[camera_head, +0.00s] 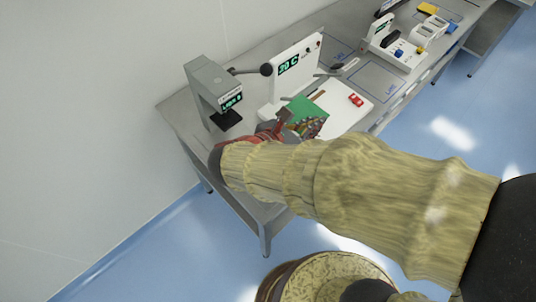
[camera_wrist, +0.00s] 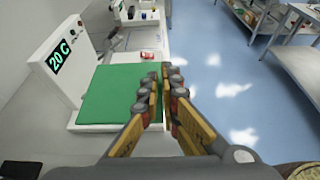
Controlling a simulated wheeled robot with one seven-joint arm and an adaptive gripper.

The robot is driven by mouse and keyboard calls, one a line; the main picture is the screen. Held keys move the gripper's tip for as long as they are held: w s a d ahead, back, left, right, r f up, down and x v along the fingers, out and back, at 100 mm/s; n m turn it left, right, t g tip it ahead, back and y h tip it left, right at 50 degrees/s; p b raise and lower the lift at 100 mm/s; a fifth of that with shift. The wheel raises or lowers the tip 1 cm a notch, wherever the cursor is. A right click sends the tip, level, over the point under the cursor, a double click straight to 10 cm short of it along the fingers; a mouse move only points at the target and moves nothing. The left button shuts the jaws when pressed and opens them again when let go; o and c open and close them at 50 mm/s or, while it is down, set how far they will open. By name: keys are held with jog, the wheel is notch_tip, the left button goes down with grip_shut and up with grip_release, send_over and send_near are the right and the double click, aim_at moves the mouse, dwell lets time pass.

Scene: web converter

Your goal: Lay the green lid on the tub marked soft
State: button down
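A flat green square panel, which looks like the green lid (camera_wrist: 110,95), lies on or just above a white platform in the wrist view. In the head view the green panel (camera_head: 298,104) shows behind my gripper (camera_head: 283,117), beside a mottled multicoloured surface. My gripper's fingers (camera_wrist: 164,82) overlap the panel's right edge in the wrist view. The fingertips are close together with a narrow gap. I cannot tell whether they hold anything between them. No tub with a readable "soft" mark shows, and my arm covers part of the bench.
A white stand with a "20 C" display (camera_head: 290,64) rises behind the green panel. A grey device with a small screen (camera_head: 212,92) stands to its left. A small red object (camera_head: 356,99) sits on the white platform. The bench continues to the right with other white equipment (camera_head: 398,44).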

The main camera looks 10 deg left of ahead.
jog(key=s+a+f+b, duration=0.5)
jog(key=a+f, duration=0.5)
jog(key=f, duration=0.2)
jog(key=shift+s, duration=0.65)
jog(key=shift+f, duration=0.15)
jog(key=shift+f, duration=0.35)
jog(key=shift+f, duration=0.2)
jog(key=c, duration=2.5)
grip_release()
jog(key=shift+c, duration=0.2)
jog(key=o, duration=0.4)
